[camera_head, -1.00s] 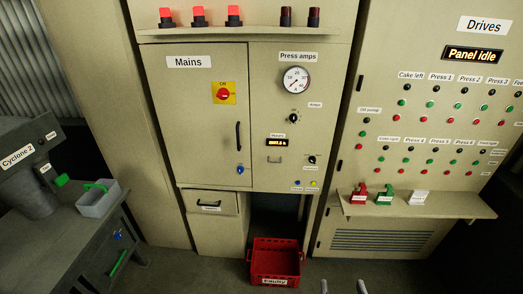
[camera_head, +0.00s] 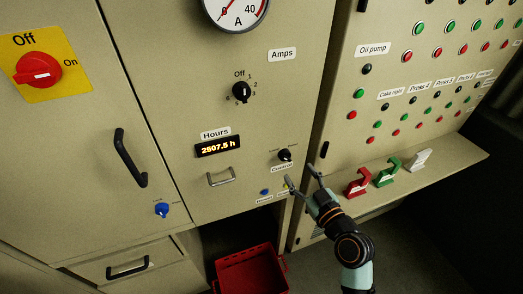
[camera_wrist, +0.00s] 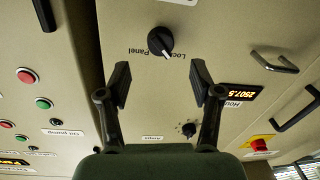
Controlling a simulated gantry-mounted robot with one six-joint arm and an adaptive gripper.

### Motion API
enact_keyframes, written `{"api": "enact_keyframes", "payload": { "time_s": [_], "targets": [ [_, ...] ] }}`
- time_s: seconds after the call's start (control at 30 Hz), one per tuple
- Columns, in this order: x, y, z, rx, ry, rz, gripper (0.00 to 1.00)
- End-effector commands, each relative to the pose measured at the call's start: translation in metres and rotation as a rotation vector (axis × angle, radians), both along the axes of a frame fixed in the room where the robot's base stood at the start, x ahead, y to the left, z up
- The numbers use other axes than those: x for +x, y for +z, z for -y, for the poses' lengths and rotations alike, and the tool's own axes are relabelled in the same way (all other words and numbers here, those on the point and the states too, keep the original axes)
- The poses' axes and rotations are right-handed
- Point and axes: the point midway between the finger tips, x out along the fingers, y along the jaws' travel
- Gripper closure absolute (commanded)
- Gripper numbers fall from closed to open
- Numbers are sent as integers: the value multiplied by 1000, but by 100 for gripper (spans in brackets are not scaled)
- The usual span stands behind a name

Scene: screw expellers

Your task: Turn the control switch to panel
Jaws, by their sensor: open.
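The control switch (camera_head: 285,155) is a black round knob on the beige cabinet, with a "Control" label below it. In the wrist view the knob (camera_wrist: 160,41) shows upside down, between the words "Panel" on the left and what looks like "Local" on the right. Its pale mark points to the lower right there, towards the right-hand word. My gripper (camera_head: 301,178) is open and empty, just below and right of the knob in the head view. In the wrist view the knob lies beyond and between the fingertips (camera_wrist: 160,76), apart from both.
A metal handle (camera_head: 221,177), the hours display (camera_head: 218,147) and the amps selector (camera_head: 241,92) are left of the switch. A blue button (camera_head: 264,192) is below it. A shelf with red (camera_head: 357,183), green (camera_head: 387,172) and white (camera_head: 420,161) clips juts out at right.

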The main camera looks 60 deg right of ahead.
Motion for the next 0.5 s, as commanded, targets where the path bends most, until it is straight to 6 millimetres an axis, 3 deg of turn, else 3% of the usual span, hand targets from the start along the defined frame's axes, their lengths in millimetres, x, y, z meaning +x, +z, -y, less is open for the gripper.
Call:
{"api": "enact_keyframes", "payload": {
  "time_s": [0.17,0.5],
  "targets": [
    [13,2,7,0,3,0,35],
    [62,1,37,2,3,-1,35]
  ]
}}
